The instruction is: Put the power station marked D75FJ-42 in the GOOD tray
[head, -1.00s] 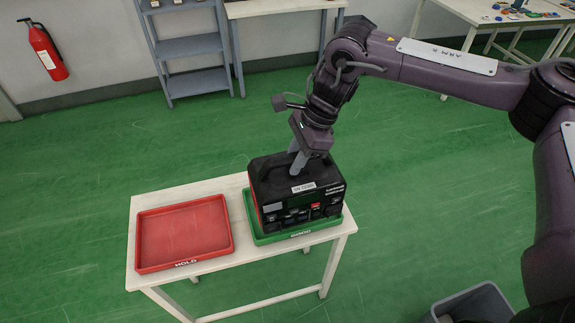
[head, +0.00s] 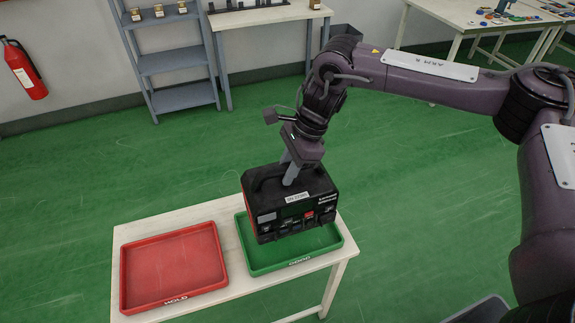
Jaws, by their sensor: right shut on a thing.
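A black power station (head: 290,205) with a top handle, red side trim and a front panel of sockets hangs in my right gripper (head: 291,178). The gripper is shut on its handle from above. The station is upright and over the back part of the green GOOD tray (head: 265,264); it looks raised, though I cannot tell its exact height. The tray's front floor is bare. A white label on the station is too small to read. My left gripper is out of view.
The empty red HOLD tray (head: 174,267) lies left of the green tray on the white table (head: 210,297). Behind are a grey shelf (head: 175,60), a white bench (head: 262,16) and a fire extinguisher (head: 24,70). A grey bin (head: 480,312) stands at the lower right.

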